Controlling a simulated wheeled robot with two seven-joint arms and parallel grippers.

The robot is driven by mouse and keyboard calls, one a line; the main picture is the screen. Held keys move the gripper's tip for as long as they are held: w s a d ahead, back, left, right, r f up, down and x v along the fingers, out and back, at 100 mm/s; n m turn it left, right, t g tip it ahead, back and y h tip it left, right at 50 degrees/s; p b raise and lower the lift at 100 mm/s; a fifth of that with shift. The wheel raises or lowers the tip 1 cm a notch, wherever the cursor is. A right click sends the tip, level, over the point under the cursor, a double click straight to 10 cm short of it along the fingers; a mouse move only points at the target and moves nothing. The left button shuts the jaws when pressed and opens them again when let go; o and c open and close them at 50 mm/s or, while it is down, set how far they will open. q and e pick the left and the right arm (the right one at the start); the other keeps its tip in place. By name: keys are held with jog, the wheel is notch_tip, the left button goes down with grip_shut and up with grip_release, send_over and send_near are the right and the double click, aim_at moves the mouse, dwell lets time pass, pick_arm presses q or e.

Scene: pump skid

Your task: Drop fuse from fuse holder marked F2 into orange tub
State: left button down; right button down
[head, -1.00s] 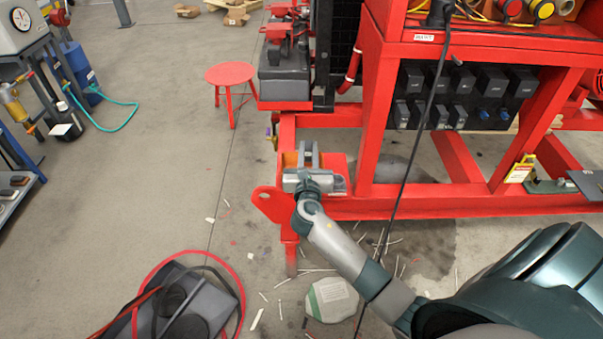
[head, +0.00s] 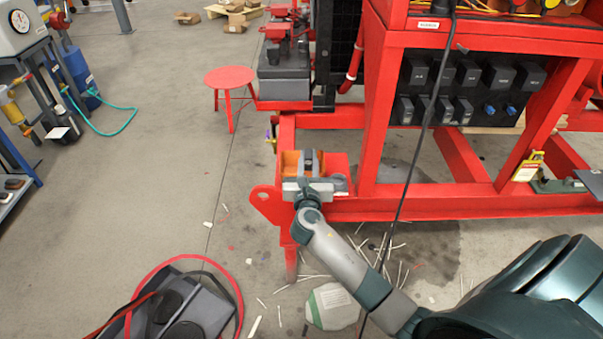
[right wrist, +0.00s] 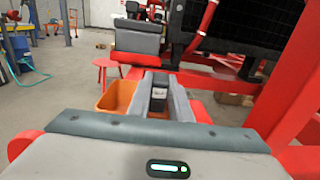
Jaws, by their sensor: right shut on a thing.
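My right gripper (head: 311,160) is shut on a small dark fuse (right wrist: 158,98) with a pale label, seen upright between the two grey fingers in the right wrist view. The orange tub (head: 289,164) is at the red skid's front left corner; the fingers cover part of it. In the right wrist view the tub (right wrist: 117,97) shows behind and left of the fingers. I cannot tell whether the fuse is right over its opening. Black fuse holders (head: 468,76) sit in rows under the skid's upper deck; their marks are too small to read. My left gripper is out of view.
The red skid frame (head: 430,207) stands right of and behind the gripper. A black cable (head: 412,175) hangs in front of it. A red stool (head: 229,77) stands at the back left. Scraps litter the floor; open floor lies left.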

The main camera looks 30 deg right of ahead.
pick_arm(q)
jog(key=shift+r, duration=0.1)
pick_arm(e)
jog(key=c, duration=1.5)
grip_release()
jog(key=shift+c, duration=0.2)
jog(key=shift+s+a, duration=0.1)
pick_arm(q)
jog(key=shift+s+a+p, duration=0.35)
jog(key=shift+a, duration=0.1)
pick_arm(e)
jog(key=v, duration=1.7)
